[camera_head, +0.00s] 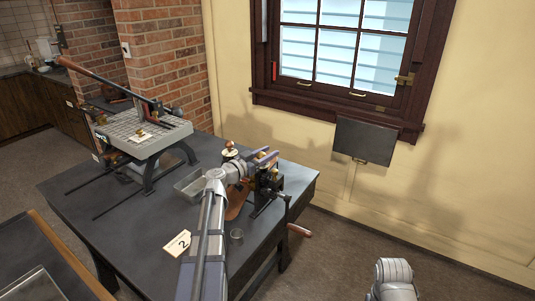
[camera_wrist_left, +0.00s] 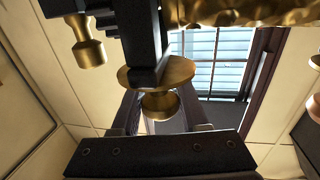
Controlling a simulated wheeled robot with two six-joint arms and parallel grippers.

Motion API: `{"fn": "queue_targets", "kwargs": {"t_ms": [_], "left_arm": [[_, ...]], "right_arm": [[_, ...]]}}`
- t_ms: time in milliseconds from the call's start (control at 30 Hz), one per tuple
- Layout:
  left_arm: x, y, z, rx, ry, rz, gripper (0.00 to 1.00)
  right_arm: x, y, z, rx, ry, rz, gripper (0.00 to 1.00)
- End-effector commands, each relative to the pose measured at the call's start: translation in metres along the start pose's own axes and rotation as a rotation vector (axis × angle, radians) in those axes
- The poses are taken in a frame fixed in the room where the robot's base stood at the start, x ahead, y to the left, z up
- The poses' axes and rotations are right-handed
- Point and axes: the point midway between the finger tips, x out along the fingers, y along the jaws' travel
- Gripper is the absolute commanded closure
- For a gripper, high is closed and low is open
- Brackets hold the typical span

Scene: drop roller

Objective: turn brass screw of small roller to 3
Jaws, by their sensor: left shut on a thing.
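The small roller (camera_head: 268,190) stands at the far right end of the dark table, a dark machine with a crank and wooden handle (camera_head: 300,231). My left gripper (camera_head: 264,158) is at its top, with the arm reaching over the table. In the left wrist view a brass screw knob (camera_wrist_left: 160,106) sits beyond my dark gripper body, with a wide brass disc (camera_wrist_left: 180,75) next to it. My left gripper is shut on the brass screw, though the finger contact is hard to see. No dial number is readable. My right gripper is out of view.
A larger grey machine (camera_head: 140,130) with a long lever stands at the table's left. A metal tray (camera_head: 190,185), a small cup (camera_head: 237,236) and a card marked 2 (camera_head: 178,243) lie on the table (camera_head: 130,235). A dark panel (camera_head: 365,140) is on the wall behind.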

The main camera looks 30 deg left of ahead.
Motion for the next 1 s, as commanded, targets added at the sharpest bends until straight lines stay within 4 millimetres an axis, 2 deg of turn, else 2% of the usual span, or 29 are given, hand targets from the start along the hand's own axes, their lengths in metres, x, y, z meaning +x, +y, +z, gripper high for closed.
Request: {"fn": "queue_targets", "kwargs": {"t_ms": [367, 1000], "left_arm": [[-0.001, 0.0, 0.0, 0.0, 0.0, -0.097, 1.0], [-0.005, -0.016, 0.0, -0.001, 0.001, -0.672, 1.0]], "right_arm": [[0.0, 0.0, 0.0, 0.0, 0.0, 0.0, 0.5], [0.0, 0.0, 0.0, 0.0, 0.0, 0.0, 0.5]]}}
